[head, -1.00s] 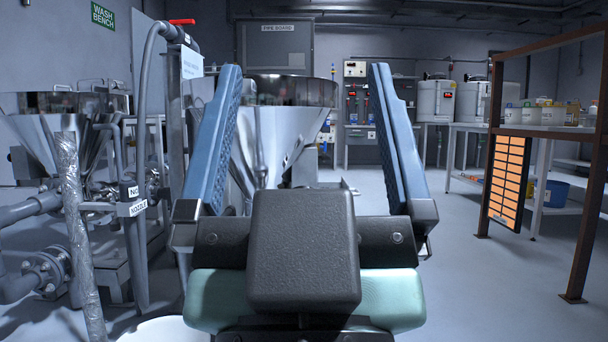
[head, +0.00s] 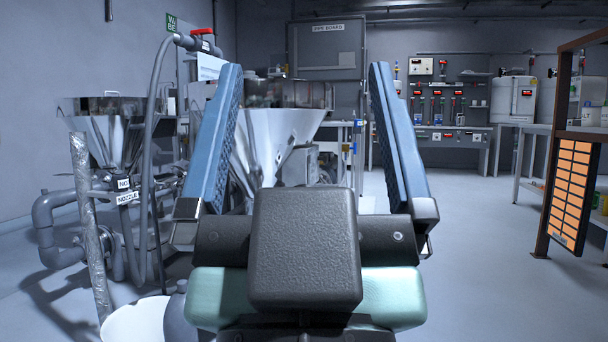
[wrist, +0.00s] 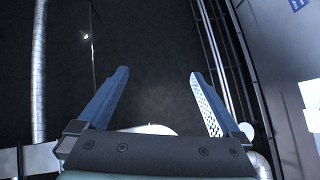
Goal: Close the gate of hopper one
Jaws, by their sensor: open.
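Two steel hoppers show in the head view. The left hopper (head: 112,130) stands at the left among grey pipes. The other hopper (head: 285,130) is behind my gripper (head: 303,85), seen partly between its fingers. I cannot tell which is hopper one, and no gate can be made out; the outlet of the middle hopper is hidden by my gripper. My gripper is open and empty, its two blue fingers raised and wide apart. In the wrist view my gripper (wrist: 160,88) also shows open, facing a dark area with nothing between the fingers.
A hose post with a red handle (head: 203,32) and a sign reading "NO NOZZLE" stands at the left, near a white bucket (head: 135,320). A workbench (head: 440,132) is at the back. An orange panel (head: 573,190) hangs on a brown frame at right. The right floor is clear.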

